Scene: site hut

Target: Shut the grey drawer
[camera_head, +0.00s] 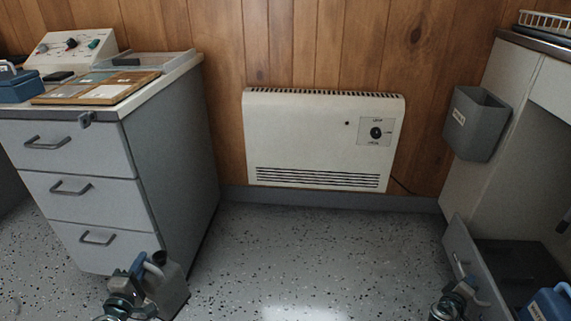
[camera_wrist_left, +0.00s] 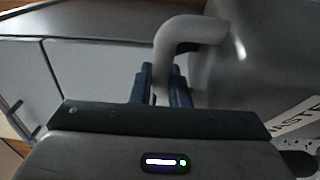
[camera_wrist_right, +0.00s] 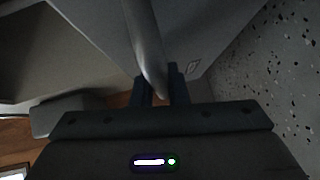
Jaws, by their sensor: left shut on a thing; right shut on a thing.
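The grey drawer (camera_head: 460,242) stands pulled out low in the cabinet at the right; I look over its front into its dark inside. My right gripper (camera_head: 464,284) is shut on the drawer's bar handle (camera_wrist_right: 146,45), which passes between the fingers in the right wrist view. My left gripper (camera_head: 143,268) is shut on the curved handle (camera_wrist_left: 185,32) of a grey container (camera_head: 172,292). In the left wrist view the container shows part of a label reading "WASTE". Its lower part is cut off or hidden in the head view.
A blue container (camera_head: 546,304) sits in the open drawer. A grey bin (camera_head: 475,124) hangs on the right cabinet's side. A heater (camera_head: 322,135) is on the wall; the speckled floor (camera_head: 310,255) between is clear.

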